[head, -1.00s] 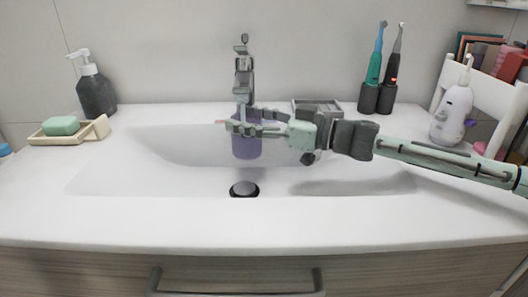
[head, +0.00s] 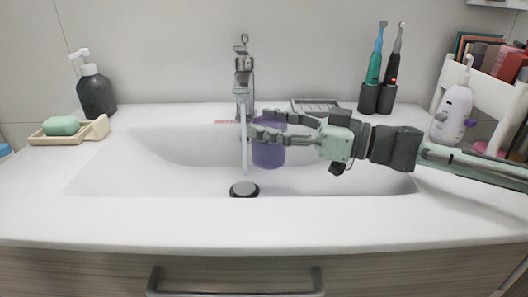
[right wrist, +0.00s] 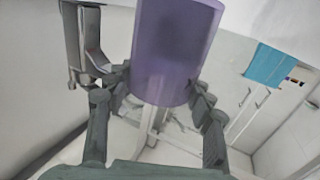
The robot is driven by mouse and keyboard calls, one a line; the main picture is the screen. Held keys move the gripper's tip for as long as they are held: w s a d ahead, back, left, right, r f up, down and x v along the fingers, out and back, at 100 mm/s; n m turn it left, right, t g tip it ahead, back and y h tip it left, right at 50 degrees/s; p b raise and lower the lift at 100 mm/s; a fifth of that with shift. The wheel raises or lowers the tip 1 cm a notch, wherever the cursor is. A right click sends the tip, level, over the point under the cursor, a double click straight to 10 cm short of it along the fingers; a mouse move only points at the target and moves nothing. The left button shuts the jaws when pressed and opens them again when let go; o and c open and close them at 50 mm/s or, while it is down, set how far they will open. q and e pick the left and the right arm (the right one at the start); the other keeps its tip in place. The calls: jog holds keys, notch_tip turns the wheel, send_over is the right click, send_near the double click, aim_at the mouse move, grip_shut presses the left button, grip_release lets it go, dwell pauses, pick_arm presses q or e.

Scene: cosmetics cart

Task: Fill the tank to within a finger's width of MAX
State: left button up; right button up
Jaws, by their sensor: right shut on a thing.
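The tank (head: 269,154) is a purple, see-through vessel held upright over the basin, just right of the faucet (head: 244,85). A thin stream of water (head: 245,150) falls from the spout past the tank's left side to the drain area. My right gripper (head: 258,124) is shut on the tank, its fingers around it from the right. The right wrist view shows the tank (right wrist: 172,50) between both fingers (right wrist: 158,90). I cannot make out the MAX mark or the water level. My left gripper is not in view.
The white basin (head: 150,160) has a dark round drain plug (head: 244,189). A soap dish (head: 50,138) and dark pump bottle (head: 95,93) stand left.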

jog(key=shift+s+d+r, duration=0.35)
jog(key=shift+s+r, duration=0.05)
jog(key=shift+r, duration=0.25)
jog(key=shift+s+d+r, duration=0.3)
jog(key=shift+s+r, duration=0.1)
jog(key=shift+r, duration=0.2)
jog(key=shift+s+d+r, duration=0.35)
jog(key=shift+s+r, duration=0.05)
jog(key=shift+r, duration=0.25)
jog(key=shift+s+d+r, duration=0.1)
jog(key=shift+s+r, duration=0.1)
jog(key=shift+r, duration=0.05)
